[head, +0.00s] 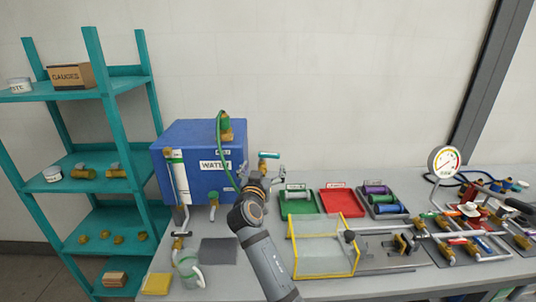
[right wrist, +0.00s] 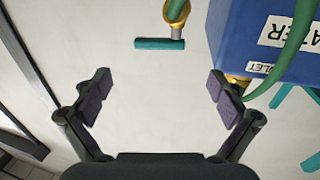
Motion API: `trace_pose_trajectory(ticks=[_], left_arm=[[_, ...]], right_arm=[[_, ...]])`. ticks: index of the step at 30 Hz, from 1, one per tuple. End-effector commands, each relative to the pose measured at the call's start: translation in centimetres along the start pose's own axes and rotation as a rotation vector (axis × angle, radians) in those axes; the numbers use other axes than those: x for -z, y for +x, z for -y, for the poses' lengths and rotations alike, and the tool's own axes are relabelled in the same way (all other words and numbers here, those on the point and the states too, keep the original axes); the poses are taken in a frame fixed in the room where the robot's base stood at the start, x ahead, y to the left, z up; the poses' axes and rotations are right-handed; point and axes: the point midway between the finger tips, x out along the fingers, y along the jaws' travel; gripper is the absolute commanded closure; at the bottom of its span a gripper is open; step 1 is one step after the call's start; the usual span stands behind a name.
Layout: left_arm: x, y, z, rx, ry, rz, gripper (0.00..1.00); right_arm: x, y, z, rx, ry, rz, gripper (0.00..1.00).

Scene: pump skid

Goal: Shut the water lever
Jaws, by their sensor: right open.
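The water lever is a teal bar (head: 268,155), seen just right of the blue WATER tank (head: 190,140) and just above my right gripper (head: 264,172). In the right wrist view the lever (right wrist: 159,44) lies crosswise below a brass valve body (right wrist: 177,10) with a green hose on it. My right gripper (right wrist: 160,95) is open and empty. The lever shows beyond its fingertips, between their lines, with no contact visible. The blue tank (right wrist: 275,35) shows at upper right in that view. My wrist hides part of the valve in the head view. My left gripper is not in view.
A green hose (head: 218,150) runs over the tank's front. Green (head: 300,208) and red (head: 340,203) trays and a yellow-edged clear guard (head: 322,250) stand right of my arm. A pressure gauge (head: 444,161) and pipework are farther right. A teal shelf (head: 98,90) stands left.

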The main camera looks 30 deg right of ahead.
Motion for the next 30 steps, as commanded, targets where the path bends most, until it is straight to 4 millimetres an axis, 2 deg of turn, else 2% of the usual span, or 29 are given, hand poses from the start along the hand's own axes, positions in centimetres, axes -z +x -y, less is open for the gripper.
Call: trace_pose_trajectory(ticks=[1,6,9,14,21,30], left_arm=[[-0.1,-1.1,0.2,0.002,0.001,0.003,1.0],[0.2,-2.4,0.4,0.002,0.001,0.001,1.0],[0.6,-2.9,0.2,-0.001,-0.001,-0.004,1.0],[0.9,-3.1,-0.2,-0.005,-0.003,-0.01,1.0],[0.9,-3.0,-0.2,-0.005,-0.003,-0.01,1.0],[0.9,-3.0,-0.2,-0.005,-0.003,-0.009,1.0]], right_arm=[[0.7,1.3,0.0,-0.001,-0.007,-0.002,0.04],[0.4,4.7,-0.1,-0.001,-0.005,0.001,0.04],[0.2,6.1,0.0,-0.001,-0.004,0.002,0.04],[0.0,7.1,0.0,0.0,-0.001,0.002,0.04],[-0.1,7.2,0.0,0.001,-0.001,0.003,0.04],[-0.1,7.2,0.0,0.001,-0.001,0.003,0.45]])
